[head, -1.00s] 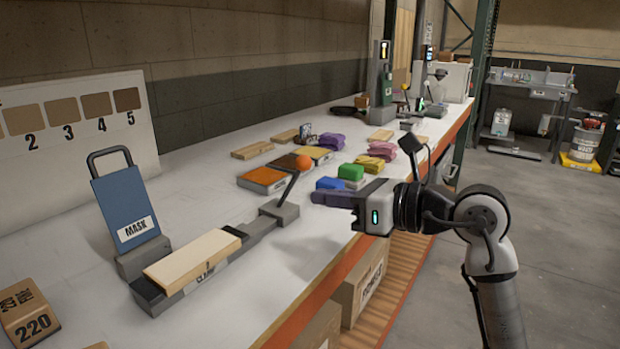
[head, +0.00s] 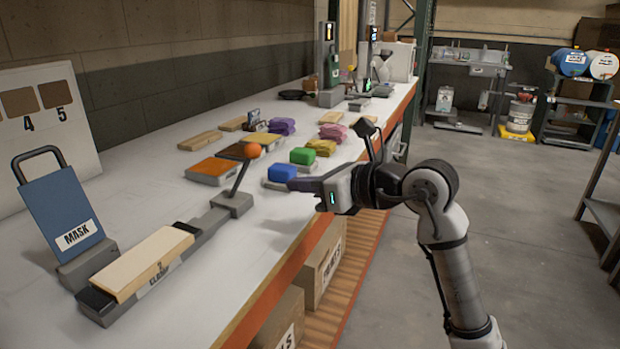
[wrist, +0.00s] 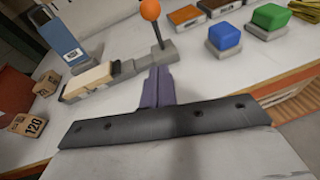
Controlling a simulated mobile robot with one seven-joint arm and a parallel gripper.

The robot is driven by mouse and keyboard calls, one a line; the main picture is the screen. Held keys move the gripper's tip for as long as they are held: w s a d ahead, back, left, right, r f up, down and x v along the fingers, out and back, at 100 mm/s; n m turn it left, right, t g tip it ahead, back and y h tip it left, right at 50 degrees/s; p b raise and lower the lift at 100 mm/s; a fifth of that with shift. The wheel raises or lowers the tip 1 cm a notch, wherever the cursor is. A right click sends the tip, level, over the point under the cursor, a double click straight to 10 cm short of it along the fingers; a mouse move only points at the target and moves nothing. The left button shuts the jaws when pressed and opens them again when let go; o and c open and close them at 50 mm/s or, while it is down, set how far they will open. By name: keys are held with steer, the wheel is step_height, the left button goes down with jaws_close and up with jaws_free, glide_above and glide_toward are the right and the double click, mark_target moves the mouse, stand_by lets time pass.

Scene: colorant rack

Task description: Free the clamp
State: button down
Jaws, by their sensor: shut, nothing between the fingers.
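The clamp (head: 207,226) is a long grey bar on the bench with a wooden board (head: 143,263) lying on its near end. A grey lever with an orange ball knob (head: 254,151) rises from its far end, tilted slightly right. In the wrist view the knob (wrist: 150,9) stands at the top, just beyond the fingertips. My gripper (head: 290,184) is shut and empty, with its purple fingers pointing left, to the right of the lever and apart from it in the head view. In the wrist view the fingers (wrist: 158,72) overlap the near side of the lever's base; contact is unclear.
A blue MASK panel (head: 62,215) with a handle stands behind the board. Blue (head: 282,173) and green (head: 303,156) blocks sit close behind my fingers. Orange and brown trays lie beyond the lever. The orange bench edge (head: 290,265) runs below my gripper.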

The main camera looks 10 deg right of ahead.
mark_target(249, 160)
steer(key=x, duration=0.5)
steer(key=shift+w+a+p, duration=0.25)
steer(key=shift+a+p, duration=0.1)
steer(key=shift+p, duration=0.05)
steer(key=shift+w+a+r+p, duration=0.3)
steer(key=shift+w+a+r, duration=0.15)
steer(key=shift+w+a, duration=0.15)
steer(key=shift+w+a+r+p, duration=0.25)
steer(key=shift+w+a+r, duration=0.25)
steer(key=shift+w, duration=0.2)
steer(key=shift+w+a+r+g+h+p, duration=0.15)
steer(key=shift+a+r+g+h+p, duration=0.1)
steer(key=shift+r+h+p, duration=0.2)
steer(key=shift+w+a+r+g+h+p, duration=0.15)
steer(key=shift+w+a+r+h+p, duration=0.15)
steer(key=shift+p, duration=0.2)
steer(key=w+a+r+n+g+h+p, duration=0.1)
steer(key=w+a+r+g+h+p, duration=0.1)
steer(key=w+a+g+h+p, duration=0.3)
steer(key=a+h+p, duration=0.2)
steer(key=a+p, duration=0.2)
steer(key=shift+w+g, duration=0.3)
steer(key=shift+w, duration=0.05)
steer(key=shift+a, duration=0.1)
